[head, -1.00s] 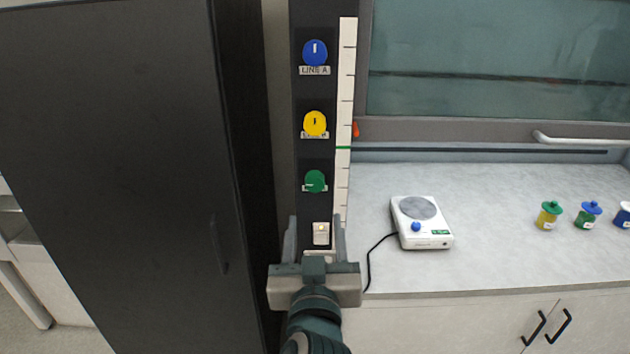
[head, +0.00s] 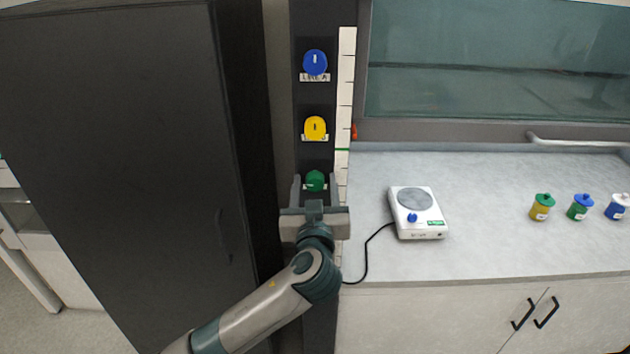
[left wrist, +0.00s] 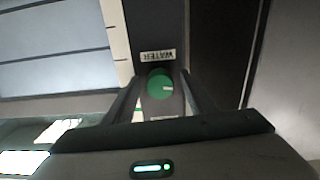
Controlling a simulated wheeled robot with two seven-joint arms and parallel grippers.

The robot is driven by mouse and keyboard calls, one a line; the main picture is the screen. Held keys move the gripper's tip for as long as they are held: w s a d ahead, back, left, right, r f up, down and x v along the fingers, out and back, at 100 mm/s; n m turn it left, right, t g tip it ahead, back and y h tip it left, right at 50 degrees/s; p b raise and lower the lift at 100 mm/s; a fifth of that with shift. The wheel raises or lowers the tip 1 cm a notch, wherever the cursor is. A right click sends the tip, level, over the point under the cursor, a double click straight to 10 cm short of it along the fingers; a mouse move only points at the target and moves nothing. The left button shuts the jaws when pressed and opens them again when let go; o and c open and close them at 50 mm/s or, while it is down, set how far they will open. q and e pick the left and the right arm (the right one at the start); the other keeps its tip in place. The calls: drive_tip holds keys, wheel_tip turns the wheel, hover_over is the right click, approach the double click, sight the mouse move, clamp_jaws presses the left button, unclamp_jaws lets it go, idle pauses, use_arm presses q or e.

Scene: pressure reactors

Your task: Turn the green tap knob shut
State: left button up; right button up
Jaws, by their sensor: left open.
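The green tap knob (head: 315,180) is the lowest of the round knobs on the dark upright panel (head: 317,99). My left gripper (head: 315,183) is open, with one finger on each side of the green knob in the head view. In the left wrist view the green knob (left wrist: 160,84) shows between the two spread fingers, with a light mark on its right side and a label reading WATER (left wrist: 158,56) by it. I cannot tell whether the fingers touch the knob. My right gripper is not in view.
A yellow knob (head: 315,128) and a blue knob (head: 315,62) sit above on the same panel. A dark cabinet (head: 120,170) stands close on the left. On the bench at right are a white hotplate (head: 418,213) and several small lidded jars (head: 580,207).

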use_arm(q)
drive_tip(key=c, duration=1)
drive_tip(key=shift+c, duration=0.2)
